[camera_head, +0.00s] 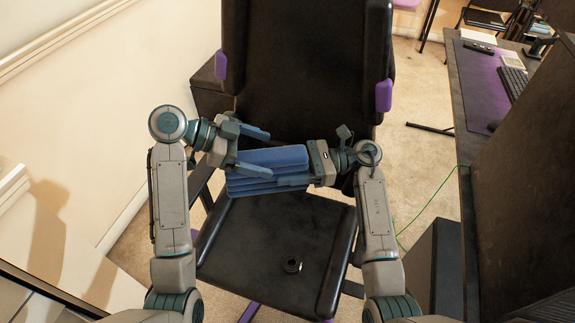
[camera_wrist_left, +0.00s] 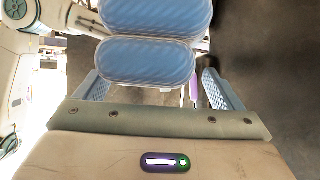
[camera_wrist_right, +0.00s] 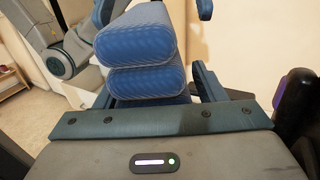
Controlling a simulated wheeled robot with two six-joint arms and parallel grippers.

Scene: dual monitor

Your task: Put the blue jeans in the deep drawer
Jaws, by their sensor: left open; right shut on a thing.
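The blue jeans (camera_head: 270,158) are a folded, layered bundle held in the air above the chair seat. My right gripper (camera_head: 288,172) is shut on the bundle from the right; the folded layers also show between its fingers in the right wrist view (camera_wrist_right: 142,82). My left gripper (camera_head: 254,150) is open at the bundle's left end, its fingers spread. In the left wrist view the rounded folds (camera_wrist_left: 146,62) lie ahead of and between the open fingers; I cannot tell whether they touch. I cannot make out an open deep drawer in any view.
A desk (camera_head: 455,100) with a keyboard (camera_head: 513,82) runs along the right. A dark cabinet (camera_head: 208,92) stands behind the chair's left; a wall is at left.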

